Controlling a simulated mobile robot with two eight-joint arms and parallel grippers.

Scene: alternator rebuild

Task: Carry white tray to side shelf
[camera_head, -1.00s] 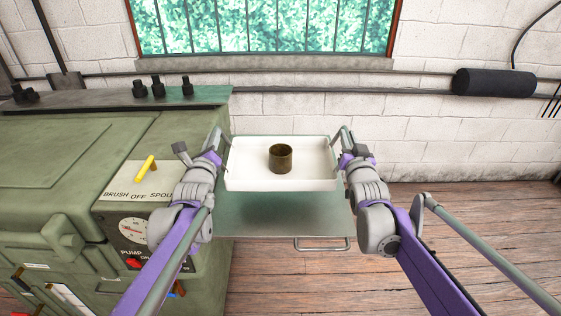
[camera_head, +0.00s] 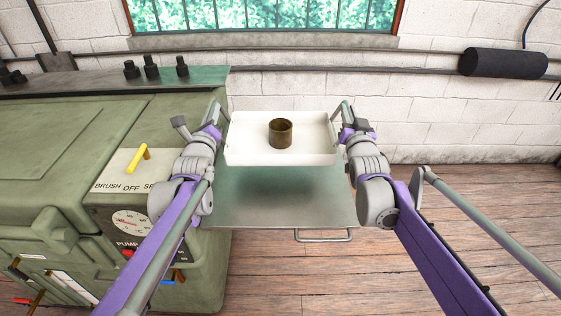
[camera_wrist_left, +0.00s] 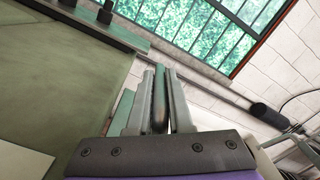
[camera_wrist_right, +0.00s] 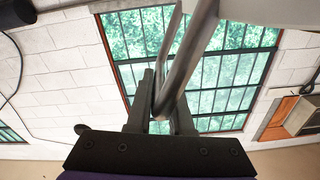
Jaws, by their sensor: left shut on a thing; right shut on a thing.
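The white tray (camera_head: 280,159) is level between my two grippers in the head view. A brown, brass-like ring or cup (camera_head: 280,133) stands in it. My left gripper (camera_head: 217,118) is shut on the tray's left bar handle, which shows between the fingers in the left wrist view (camera_wrist_left: 160,95). My right gripper (camera_head: 346,115) is shut on the right handle, a bent bar in the right wrist view (camera_wrist_right: 180,75). The side shelf (camera_head: 285,212) is a grey-green plate below the tray. A soft shadow lies on it, and the tray appears to be above it, apart.
A green washing machine (camera_head: 60,150) with a yellow lever (camera_head: 139,158) and a gauge stands left, close to my left arm. A brick wall with a barred window (camera_head: 265,14) is behind. A bar (camera_head: 323,237) runs along the shelf's front. Wooden floor on the right is clear.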

